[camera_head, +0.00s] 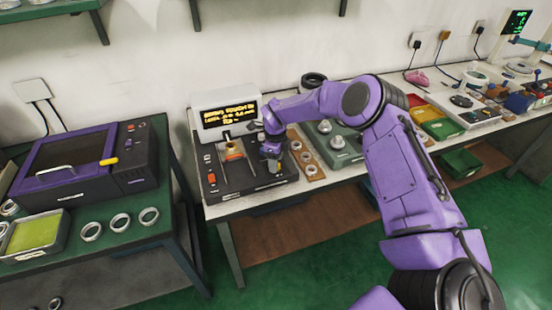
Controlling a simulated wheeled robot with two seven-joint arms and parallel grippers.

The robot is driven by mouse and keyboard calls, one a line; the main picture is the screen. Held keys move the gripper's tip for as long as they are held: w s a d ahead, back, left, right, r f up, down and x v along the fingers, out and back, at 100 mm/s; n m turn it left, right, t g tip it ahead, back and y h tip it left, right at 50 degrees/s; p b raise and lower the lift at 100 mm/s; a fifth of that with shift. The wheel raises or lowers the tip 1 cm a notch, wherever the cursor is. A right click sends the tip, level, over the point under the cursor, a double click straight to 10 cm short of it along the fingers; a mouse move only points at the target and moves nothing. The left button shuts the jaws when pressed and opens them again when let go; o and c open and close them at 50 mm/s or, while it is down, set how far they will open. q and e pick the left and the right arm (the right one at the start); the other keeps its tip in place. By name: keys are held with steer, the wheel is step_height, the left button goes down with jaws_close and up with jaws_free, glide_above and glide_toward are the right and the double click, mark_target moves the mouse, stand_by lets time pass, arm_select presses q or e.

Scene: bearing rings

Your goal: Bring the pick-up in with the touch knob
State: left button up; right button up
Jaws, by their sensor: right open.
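A bench instrument with a dark base (220,188) and a pale display housing (204,101) stands at the left end of the white-topped bench. Its display (229,115) shows lines of amber text. An orange-and-metal fixture (233,150) sits in the middle of its base. My right gripper (272,162) is open, pointing down over the right part of the base, beside the fixture. The touch knob and the pick-up are too small or hidden by the gripper to tell apart. I cannot tell whether the fingers touch anything. My left gripper is out of view.
A brown tray (318,174) with rings lies just right of the instrument. A green-grey unit (345,157) with round metal parts stands beyond it. A purple-and-black oven-like box (75,160) and loose rings (120,222) are on the left table. A gap separates the two tables.

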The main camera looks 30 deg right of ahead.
steer(key=shift+f, duration=0.5)
